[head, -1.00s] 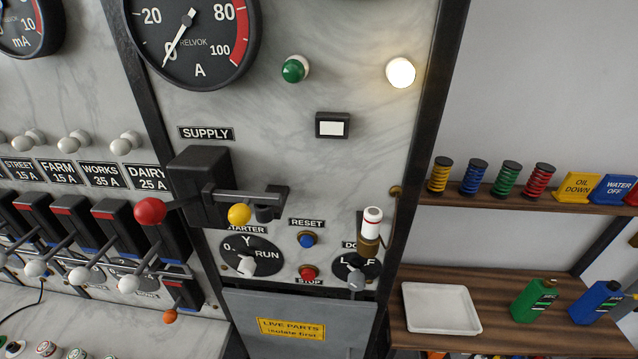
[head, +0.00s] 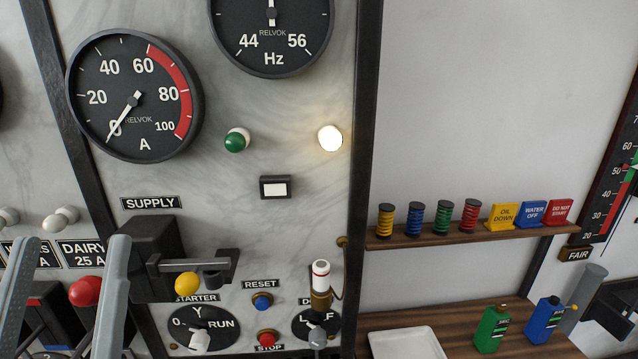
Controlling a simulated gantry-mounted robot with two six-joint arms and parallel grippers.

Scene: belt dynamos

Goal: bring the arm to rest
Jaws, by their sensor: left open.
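My left gripper (head: 65,293) is in the lower left of the head view. I cannot tell whether a finger touches the knob. My right gripper is out of view.
The supply switch (head: 150,255) with its yellow knob (head: 188,284) juts out right of my left gripper. Starter (head: 200,340), reset button (head: 262,302) and stop button (head: 267,338) sit lower. A shelf (head: 420,239) holds coloured coils and signs. Bottles (head: 491,329) stand lower right.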

